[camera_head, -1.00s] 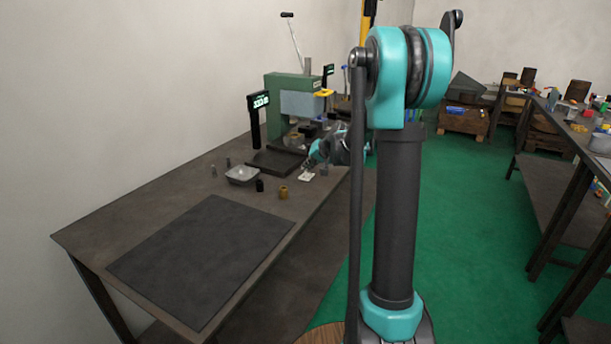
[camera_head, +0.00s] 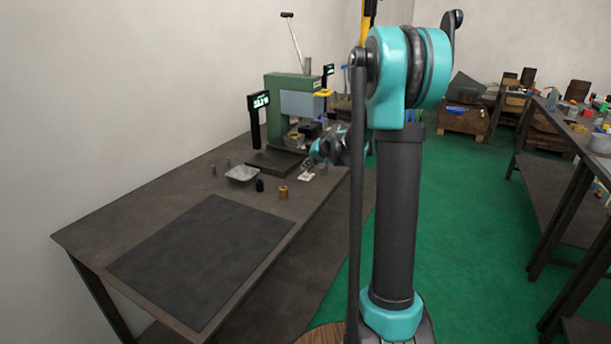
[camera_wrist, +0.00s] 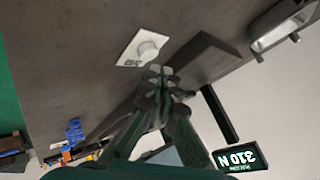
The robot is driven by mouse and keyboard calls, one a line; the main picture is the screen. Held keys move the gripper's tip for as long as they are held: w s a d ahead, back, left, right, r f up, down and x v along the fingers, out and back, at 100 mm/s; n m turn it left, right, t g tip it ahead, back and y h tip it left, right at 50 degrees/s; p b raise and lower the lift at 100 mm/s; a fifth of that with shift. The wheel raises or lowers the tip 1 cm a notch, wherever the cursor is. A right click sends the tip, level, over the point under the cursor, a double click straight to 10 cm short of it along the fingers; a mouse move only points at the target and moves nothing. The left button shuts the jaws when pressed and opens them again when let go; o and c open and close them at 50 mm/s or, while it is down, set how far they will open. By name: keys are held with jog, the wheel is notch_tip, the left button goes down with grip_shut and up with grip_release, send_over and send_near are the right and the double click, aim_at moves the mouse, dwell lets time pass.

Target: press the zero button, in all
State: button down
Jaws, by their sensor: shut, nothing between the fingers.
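A small white plate with a round white button (camera_wrist: 148,49) lies on the bench in the wrist view. Dark marks on the plate beside the button are too small to read. The plate also shows in the head view (camera_head: 307,177). My gripper (camera_wrist: 160,71) is shut and empty, its fingertips beside the button in the picture; a gap seems to lie between them, though depth is hard to judge. In the head view my gripper (camera_head: 312,163) is small, just above the plate.
A green press (camera_head: 285,88) with a long lever stands behind my gripper on a dark base (camera_head: 274,163). A metal tray (camera_head: 242,174), a black cylinder (camera_head: 260,186) and a brass cylinder (camera_head: 283,192) stand nearby. A dark mat (camera_head: 200,258) covers the clear front bench.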

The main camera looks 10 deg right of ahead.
aim_at(307, 175)
jog(key=shift+f, duration=0.1)
jog(key=shift+f, duration=0.3)
jog(key=shift+f, duration=0.55)
dwell(1.2)
jog(key=shift+r, duration=0.95)
jog(key=shift+r, duration=2.5)
